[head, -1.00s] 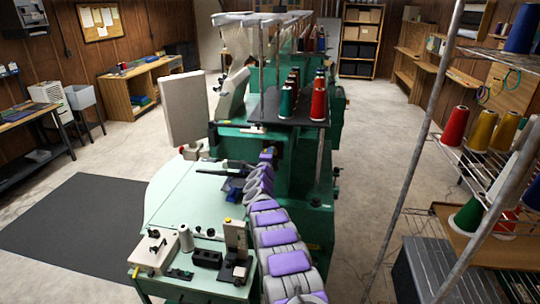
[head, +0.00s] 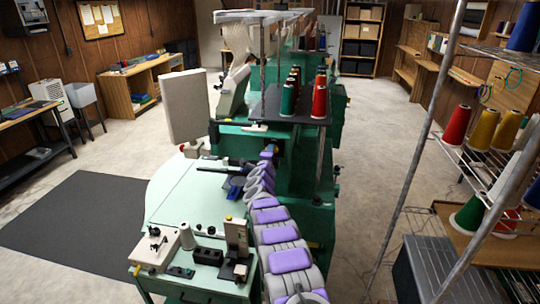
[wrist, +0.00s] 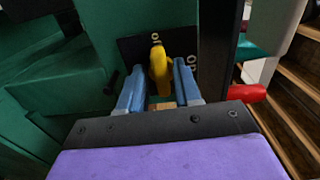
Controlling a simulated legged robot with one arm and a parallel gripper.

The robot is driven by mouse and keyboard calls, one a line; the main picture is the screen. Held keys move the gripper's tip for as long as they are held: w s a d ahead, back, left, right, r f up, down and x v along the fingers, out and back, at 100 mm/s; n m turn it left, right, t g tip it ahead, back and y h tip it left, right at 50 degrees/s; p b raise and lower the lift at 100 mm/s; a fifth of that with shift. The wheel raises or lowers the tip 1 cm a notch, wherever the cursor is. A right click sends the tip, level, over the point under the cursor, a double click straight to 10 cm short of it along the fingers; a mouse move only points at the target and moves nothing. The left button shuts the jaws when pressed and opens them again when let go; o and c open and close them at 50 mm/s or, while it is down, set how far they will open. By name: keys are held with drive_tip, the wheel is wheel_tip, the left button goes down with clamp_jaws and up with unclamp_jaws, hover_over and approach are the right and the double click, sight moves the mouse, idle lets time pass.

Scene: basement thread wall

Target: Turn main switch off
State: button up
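In the wrist view the main switch is a yellow handle (wrist: 159,66) on a black plate (wrist: 133,48) fixed to the green machine. The handle points up in the picture, toward a pale mark at the plate's top; another mark sits on the right, too small to read surely. My gripper (wrist: 160,70) has its two blue fingers on either side of the handle, apart, with slim gaps; firm contact cannot be made out. In the head view my purple and grey arm reaches to the green machine (head: 300,190); the switch cannot be made out there.
In the wrist view a red cylinder (wrist: 250,93) is right of my gripper, and a dark post (wrist: 214,50) stands close by. In the head view thread cones (head: 319,97) stand on the machine and a wire rack (head: 480,150) is at right. Open floor (head: 375,180) lies between.

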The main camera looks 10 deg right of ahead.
drive_tip(key=shift+r, duration=0.15)
drive_tip(key=b+v, duration=0.2)
drive_tip(key=v, duration=1.5)
idle(0.3)
drive_tip(key=shift+s+a, duration=0.15)
